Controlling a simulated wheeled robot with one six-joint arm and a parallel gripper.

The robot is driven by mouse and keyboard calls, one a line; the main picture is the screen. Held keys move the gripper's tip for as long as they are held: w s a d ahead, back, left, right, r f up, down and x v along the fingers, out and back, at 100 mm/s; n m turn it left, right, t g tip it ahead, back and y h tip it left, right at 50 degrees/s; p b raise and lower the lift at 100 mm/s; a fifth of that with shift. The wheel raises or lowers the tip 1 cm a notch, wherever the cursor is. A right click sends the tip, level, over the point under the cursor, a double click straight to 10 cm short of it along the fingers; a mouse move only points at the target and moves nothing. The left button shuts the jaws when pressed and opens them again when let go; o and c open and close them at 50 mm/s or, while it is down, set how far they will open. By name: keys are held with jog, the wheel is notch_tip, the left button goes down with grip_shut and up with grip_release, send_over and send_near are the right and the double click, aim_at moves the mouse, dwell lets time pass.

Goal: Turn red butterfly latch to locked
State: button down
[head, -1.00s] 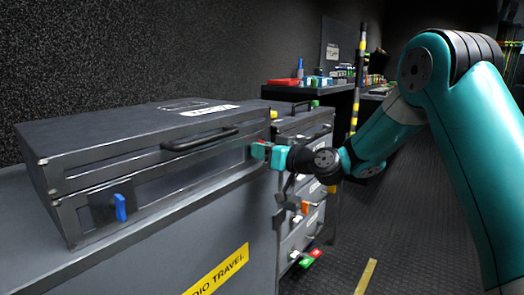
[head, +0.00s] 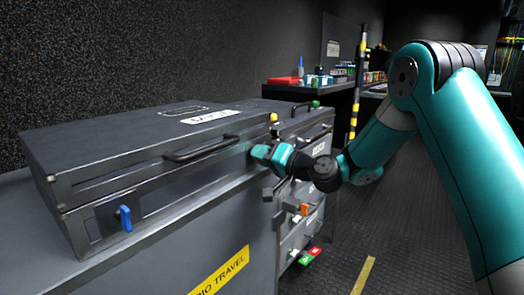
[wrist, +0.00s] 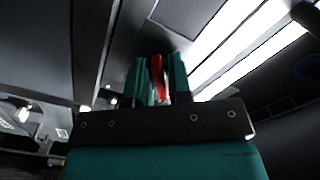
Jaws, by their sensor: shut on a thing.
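The red butterfly latch (wrist: 157,72) shows as a thin red strip between my fingers in the wrist view. My gripper (wrist: 157,68) is shut on it, with one teal finger on each side. In the head view my gripper (head: 260,152) is at the right end of the front of the dark grey case (head: 120,150). There the gripper hides the red latch. A blue latch (head: 125,218) stands upright at the left end of the same front. I cannot tell from these views whether the red latch is locked.
A black carry handle (head: 200,149) sticks out between the two latches. The case lies on a grey cabinet (head: 150,275) with a yellow label. Drawers with coloured tabs (head: 303,210) stand behind my wrist. The dark floor (head: 400,230) to the right is open.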

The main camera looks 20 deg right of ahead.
jog(key=m+p, duration=0.3)
jog(key=m, duration=0.1)
jog(key=shift+r, duration=0.15)
jog(key=shift+m+p, duration=0.95)
jog(key=shift+m, duration=0.75)
jog(key=c, duration=1.2)
grip_release()
jog(key=shift+c, duration=0.2)
